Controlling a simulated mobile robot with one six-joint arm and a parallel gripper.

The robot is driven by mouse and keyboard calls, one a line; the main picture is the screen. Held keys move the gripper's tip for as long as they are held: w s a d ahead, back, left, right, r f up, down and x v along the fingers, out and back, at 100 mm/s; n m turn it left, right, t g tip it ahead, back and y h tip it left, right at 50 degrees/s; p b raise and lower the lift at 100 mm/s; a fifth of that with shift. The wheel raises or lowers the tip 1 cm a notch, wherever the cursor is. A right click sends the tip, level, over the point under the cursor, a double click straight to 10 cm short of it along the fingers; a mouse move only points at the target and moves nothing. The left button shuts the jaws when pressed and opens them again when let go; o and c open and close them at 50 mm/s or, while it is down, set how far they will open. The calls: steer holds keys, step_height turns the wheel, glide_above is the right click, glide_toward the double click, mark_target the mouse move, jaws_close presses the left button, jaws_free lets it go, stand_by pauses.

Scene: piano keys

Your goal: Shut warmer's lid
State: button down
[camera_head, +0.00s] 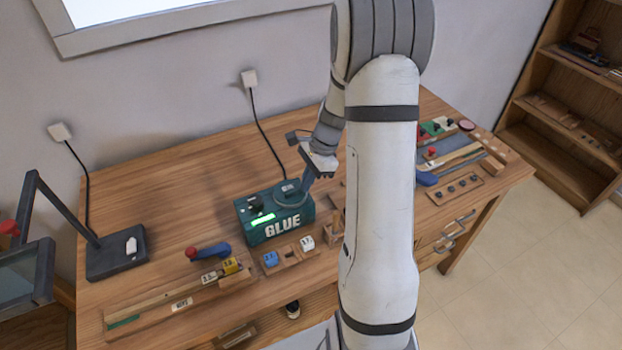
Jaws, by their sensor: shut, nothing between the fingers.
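The warmer (250,234) is a teal box on the wooden bench, with lettering that looks like "BLUE" or "GLUE" on its front and a lit green display. Dark round parts and a grey curved rim (289,199) show on its top. I cannot tell for sure which part is the lid or how far open it is. My gripper (307,184) is shut and empty, pointing down at the right side of the warmer's top. It is at or just above the rim; contact cannot be told. My arm hides the bench right of the warmer.
The wooden bench (170,215) carries a blue-handled tool (210,251), a long wooden rack (180,300) and a small block holder (290,257) in front of the warmer. A dark lamp-like stand (117,255) is at left. A black cord (265,130) runs from the wall behind the warmer.

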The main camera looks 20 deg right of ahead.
steer(key=shift+a, duration=0.25)
steer(key=shift+d, duration=0.1)
steer(key=shift+d, duration=0.2)
steer(key=d+r, duration=0.8)
steer(key=r, duration=0.1)
steer(key=s+a+r+n+t+h, duration=0.1)
steer(key=s+a+r+n, duration=0.3)
steer(key=s+a+n, duration=0.4)
steer(key=s+a+r+n+t+h, duration=0.2)
steer(key=s+a+r+n+h, duration=0.1)
steer(key=s+a+n, duration=0.6)
steer(key=shift+s+r+b, duration=0.3)
steer(key=shift+s+r, duration=0.3)
steer(key=shift+s, duration=0.45)
